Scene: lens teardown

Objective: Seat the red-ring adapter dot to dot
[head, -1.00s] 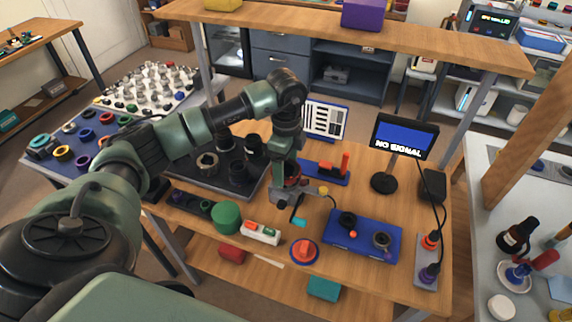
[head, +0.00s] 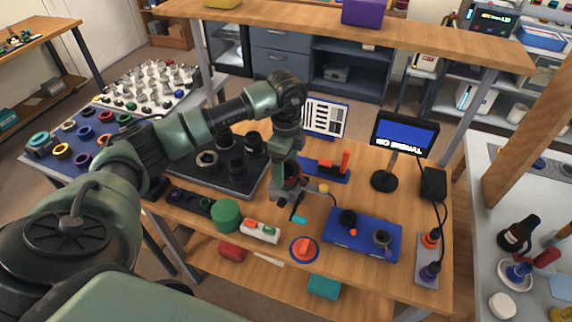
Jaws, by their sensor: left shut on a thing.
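My left gripper (head: 297,202) points down over the front middle of the wooden bench. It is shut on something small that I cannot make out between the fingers. A small teal piece (head: 299,220) shows just below the fingertips; I cannot tell whether it is held or lies on the bench. An orange-red round part (head: 304,247) on a blue disc lies at the front edge, below the gripper in the picture. A blue plate (head: 337,240) to the right bears a black part (head: 348,221) and a grey-black ring part (head: 382,239). I cannot make out alignment dots. My right gripper is not in view.
A dark tray (head: 192,179) with black lens parts lies left of the gripper. A green cylinder (head: 226,215) and a white block (head: 261,231) stand near the front edge. A monitor (head: 405,134) stands behind right. An overhead shelf (head: 380,35) crosses the back.

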